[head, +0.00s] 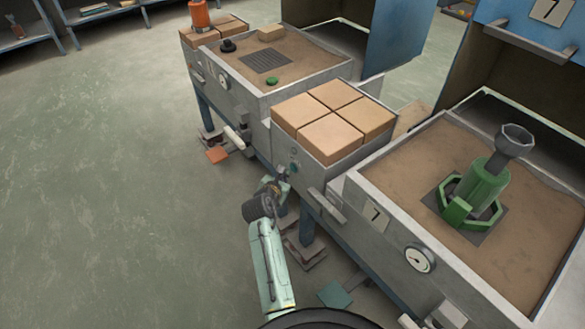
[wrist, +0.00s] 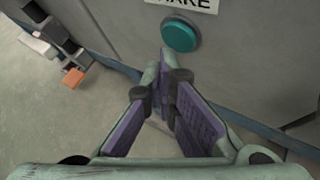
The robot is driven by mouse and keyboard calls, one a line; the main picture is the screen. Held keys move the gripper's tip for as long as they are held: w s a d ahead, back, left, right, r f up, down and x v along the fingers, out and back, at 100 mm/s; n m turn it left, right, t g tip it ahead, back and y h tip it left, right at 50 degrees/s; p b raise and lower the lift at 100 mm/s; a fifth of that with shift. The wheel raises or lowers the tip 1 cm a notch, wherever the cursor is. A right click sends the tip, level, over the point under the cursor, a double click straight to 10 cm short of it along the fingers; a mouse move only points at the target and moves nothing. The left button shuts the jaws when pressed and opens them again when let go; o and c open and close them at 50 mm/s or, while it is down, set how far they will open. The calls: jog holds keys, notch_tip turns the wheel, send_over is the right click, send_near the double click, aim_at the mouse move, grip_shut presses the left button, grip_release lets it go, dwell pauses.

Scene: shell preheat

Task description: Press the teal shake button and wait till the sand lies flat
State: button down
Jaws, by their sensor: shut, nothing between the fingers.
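The teal shake button (wrist: 180,36) is a round cap on a grey panel in the wrist view, under a white label (wrist: 190,3) whose visible letters end in "AKE". My gripper (wrist: 163,62) is shut and empty, its tips just below the button in the picture; I cannot tell whether they touch the panel. In the head view my gripper (head: 283,176) is beside the panel under the brick-topped stand. The near sand bed (head: 400,165) looks mostly level around a green stepped fitting (head: 485,183) with a grey cup on top. A far sand bed (head: 310,53) holds small items.
Tan bricks (head: 333,115) top the stand between the beds. A teal pedal (head: 334,294) and an orange pedal (head: 217,155) are low down. Open floor (head: 110,180) lies left.

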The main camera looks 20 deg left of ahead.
jog(key=shift+w+d, duration=0.2)
jog(key=shift+w, duration=0.05)
jog(key=shift+w+d+p, duration=0.25)
jog(key=shift+w+p, duration=0.1)
jog(key=shift+p, duration=0.15)
dwell(0.8)
jog(key=shift+s+a+p, duration=0.4)
jog(key=shift+s+a, duration=0.1)
jog(key=shift+s, duration=0.2)
jog(key=s+a, duration=0.1)
jog(key=s, duration=0.1)
jog(key=s+a+p, duration=0.1)
jog(key=s+a, duration=0.1)
dwell(0.4)
jog(key=shift+a+r, duration=0.1)
dwell(0.6)
